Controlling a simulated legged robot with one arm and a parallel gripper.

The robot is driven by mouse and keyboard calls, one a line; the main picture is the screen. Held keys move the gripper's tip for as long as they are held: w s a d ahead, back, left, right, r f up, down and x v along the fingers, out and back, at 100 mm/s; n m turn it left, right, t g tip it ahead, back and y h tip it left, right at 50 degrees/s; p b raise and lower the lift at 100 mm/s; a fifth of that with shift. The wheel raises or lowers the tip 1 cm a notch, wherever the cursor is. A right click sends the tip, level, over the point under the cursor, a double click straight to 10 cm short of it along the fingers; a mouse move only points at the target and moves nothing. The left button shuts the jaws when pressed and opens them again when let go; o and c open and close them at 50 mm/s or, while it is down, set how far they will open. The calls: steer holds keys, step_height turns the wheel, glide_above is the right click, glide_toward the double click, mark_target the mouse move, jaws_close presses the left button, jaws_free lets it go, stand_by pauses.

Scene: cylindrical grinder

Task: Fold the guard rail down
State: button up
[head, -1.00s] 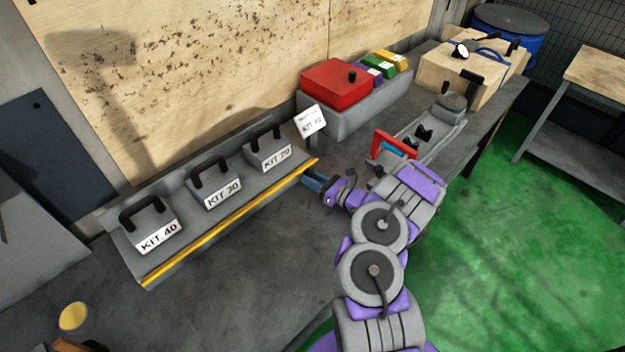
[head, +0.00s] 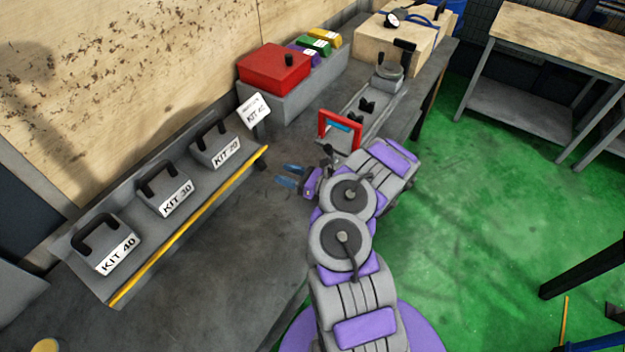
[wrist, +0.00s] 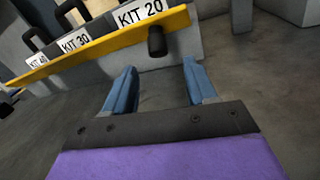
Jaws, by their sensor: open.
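The guard rail is a yellow bar (head: 190,228) along the front edge of a grey rack (head: 90,285). It also crosses the wrist view (wrist: 100,46), with a black knob (wrist: 157,42) sticking out near its right end. Behind the rail stand kits with black handles: KIT 40 (head: 108,248), KIT 30 (head: 168,190) and KIT 20 (head: 218,150). My gripper (head: 284,176) is open and empty, just off the rail's right end. In the wrist view, the knob appears beyond and between the spread blue fingers (wrist: 160,80), apart from them.
A grey block with a red box (head: 273,68) stands behind the rack's right end, by a white kit sign (head: 253,108). A red frame (head: 340,128) stands close to my arm. The bench top (head: 215,275) in front of the rail is clear.

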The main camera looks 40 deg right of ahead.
steer(key=p+v, duration=0.1)
steer(key=v, duration=0.8)
steer(key=shift+s+d, duration=0.25)
steer(key=shift+s, duration=0.05)
steer(key=shift+p, duration=0.45)
